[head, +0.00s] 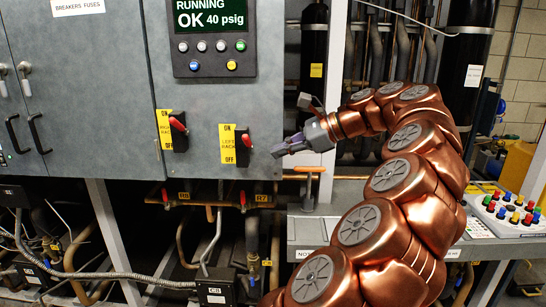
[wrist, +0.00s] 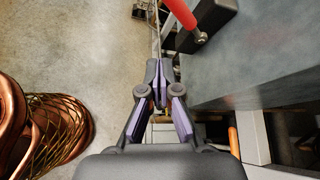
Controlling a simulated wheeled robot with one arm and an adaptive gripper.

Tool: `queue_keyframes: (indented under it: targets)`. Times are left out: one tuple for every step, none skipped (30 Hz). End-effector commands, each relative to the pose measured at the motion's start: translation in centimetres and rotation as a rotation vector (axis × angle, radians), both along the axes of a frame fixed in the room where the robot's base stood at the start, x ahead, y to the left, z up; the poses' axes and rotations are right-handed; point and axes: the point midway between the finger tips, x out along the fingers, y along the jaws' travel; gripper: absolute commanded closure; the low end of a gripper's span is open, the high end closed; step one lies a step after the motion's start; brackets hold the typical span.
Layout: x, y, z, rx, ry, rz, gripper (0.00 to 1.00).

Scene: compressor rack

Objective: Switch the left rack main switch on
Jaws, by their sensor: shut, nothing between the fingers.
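Two switches with red levers sit on the grey cabinet front in the head view. The right one (head: 242,146) has a yellow plate (head: 227,144) marked ON at top and OFF at bottom, with small text that seems to read "LEFT RACK". Its red lever (head: 246,140) sticks out toward me, tip slightly low; I cannot tell its exact setting. My gripper (head: 277,152) is shut and empty, just right of this switch and apart from it. In the wrist view, my closed fingers (wrist: 158,82) lie below and left of a red lever (wrist: 180,12) on a black base (wrist: 214,16).
The other switch (head: 178,133) is farther left on the cabinet. A display panel (head: 212,35) with buttons is above. Pipes with red valve handles (head: 243,198) run below. A console with coloured buttons (head: 512,212) stands at right. Dark cylinders and pipes stand behind my arm.

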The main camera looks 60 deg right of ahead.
Motion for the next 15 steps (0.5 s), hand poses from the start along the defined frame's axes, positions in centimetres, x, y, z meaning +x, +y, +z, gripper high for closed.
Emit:
queue_keyframes:
  targets:
    - [-0.2,-0.3,0.0,0.000,0.001,-0.002,1.00]
    - [-0.3,-0.5,0.1,0.000,0.000,-0.002,1.00]
    - [-0.5,-0.7,0.2,0.000,0.000,-0.004,1.00]
    - [-0.6,-0.9,0.3,0.000,0.001,-0.004,1.00]
    - [-0.8,-1.0,0.4,0.000,0.001,-0.004,1.00]
    - [-1.0,-1.1,0.5,0.001,0.002,-0.002,1.00]
    - [-1.1,-1.2,0.5,0.001,0.002,-0.002,1.00]
    - [-1.2,-1.4,0.7,0.002,0.002,-0.002,1.00]
    - [-1.4,-1.7,0.9,0.001,0.001,-0.003,1.00]
    - [-1.5,-1.8,1.0,0.000,0.000,-0.005,1.00]
    - [-1.7,-2.0,1.1,0.000,0.000,-0.005,1.00]
    - [-1.9,-2.1,1.2,0.000,0.000,-0.004,1.00]
    - [-1.9,-2.1,1.3,0.001,0.001,-0.002,1.00]
    - [-2.0,-2.2,1.3,0.002,0.000,-0.001,1.00]
    - [-2.1,-2.3,1.4,0.002,0.000,-0.001,1.00]
